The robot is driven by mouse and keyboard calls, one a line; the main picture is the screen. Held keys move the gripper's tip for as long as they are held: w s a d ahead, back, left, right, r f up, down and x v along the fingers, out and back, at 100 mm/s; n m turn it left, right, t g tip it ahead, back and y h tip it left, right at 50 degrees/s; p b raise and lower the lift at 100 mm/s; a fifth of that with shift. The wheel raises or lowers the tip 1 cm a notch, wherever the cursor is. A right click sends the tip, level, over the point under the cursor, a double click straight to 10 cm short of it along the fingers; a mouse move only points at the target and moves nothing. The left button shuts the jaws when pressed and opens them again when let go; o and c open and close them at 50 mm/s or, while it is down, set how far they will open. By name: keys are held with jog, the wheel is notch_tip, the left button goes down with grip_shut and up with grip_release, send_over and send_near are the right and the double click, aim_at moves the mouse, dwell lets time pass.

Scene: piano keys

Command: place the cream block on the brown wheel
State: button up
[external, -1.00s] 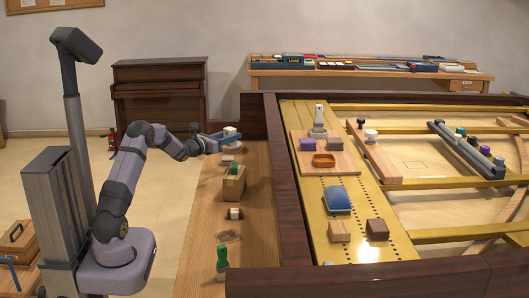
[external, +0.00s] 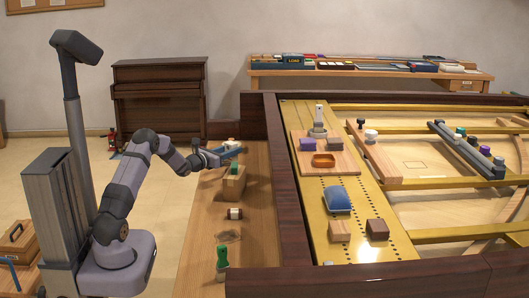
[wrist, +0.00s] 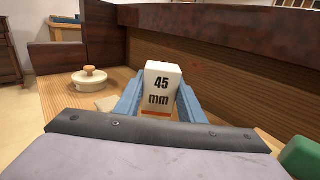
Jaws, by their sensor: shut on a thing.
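My gripper (wrist: 161,84) is shut on a cream-white block (wrist: 160,97) marked "45 mm", with an orange stripe low on its front. The blue fingers press its two sides, and it stands upright between them. In the external view my gripper (external: 230,153) is low over the wooden ledge, near its far end, and mostly hides the block. A small brown and white cylinder (external: 234,214) on the ledge may be the brown wheel; I cannot be sure. The wheel is not clear in the wrist view.
A cream lidded pot (wrist: 90,78) stands left of the block. A dark wooden wall (external: 287,190) runs along the ledge's right side.

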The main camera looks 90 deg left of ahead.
jog(key=shift+f, duration=1.75)
jog(key=shift+f, duration=0.1)
jog(key=o, duration=1)
jog(key=shift+o, duration=0.2)
jog(key=v, duration=1.2)
jog(key=shift+r, duration=0.2)
